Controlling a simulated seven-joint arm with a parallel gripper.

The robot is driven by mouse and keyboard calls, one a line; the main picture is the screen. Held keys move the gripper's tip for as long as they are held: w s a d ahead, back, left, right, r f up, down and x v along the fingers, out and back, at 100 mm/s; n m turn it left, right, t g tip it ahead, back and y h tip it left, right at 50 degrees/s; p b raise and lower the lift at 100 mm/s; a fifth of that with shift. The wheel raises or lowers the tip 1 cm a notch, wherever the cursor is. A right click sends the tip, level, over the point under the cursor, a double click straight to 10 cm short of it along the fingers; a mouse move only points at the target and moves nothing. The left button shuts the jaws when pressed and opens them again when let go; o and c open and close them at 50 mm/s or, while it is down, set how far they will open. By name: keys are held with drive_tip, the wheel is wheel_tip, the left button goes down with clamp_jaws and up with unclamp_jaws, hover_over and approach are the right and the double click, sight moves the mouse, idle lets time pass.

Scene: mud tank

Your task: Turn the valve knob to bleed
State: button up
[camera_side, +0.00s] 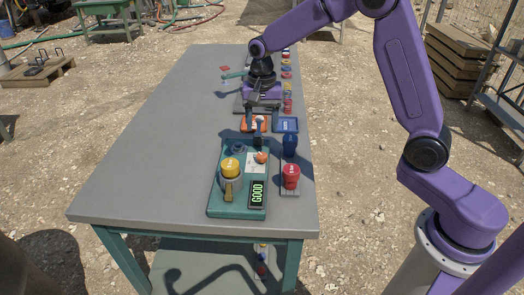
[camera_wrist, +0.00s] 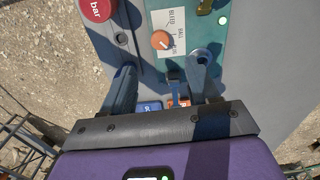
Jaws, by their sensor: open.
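The valve knob (camera_side: 262,157) is a small orange dial on a white label plate on the teal panel (camera_side: 214,206). In the wrist view the orange knob (camera_wrist: 161,40) sits beside printed words, one of them BLEED; which mark it points to is too small to tell. My gripper (camera_side: 255,132) is above the panel's far end, just behind the knob. In the wrist view my gripper (camera_wrist: 164,64) is open, its two fingers wide apart. The knob lies beyond the fingertips, roughly between their lines, and no contact shows.
The panel also carries a yellow-topped part (camera_side: 230,168) and a display (camera_side: 257,194) reading GOOD. The table's left side is clear.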

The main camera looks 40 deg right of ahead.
sight(262, 155)
wheel_tip(262, 155, down, 10)
drive_tip(key=shift+f, duration=0.15)
idle(0.4)
drive_tip(key=c, duration=1)
drive_tip(key=shift+c, duration=0.2)
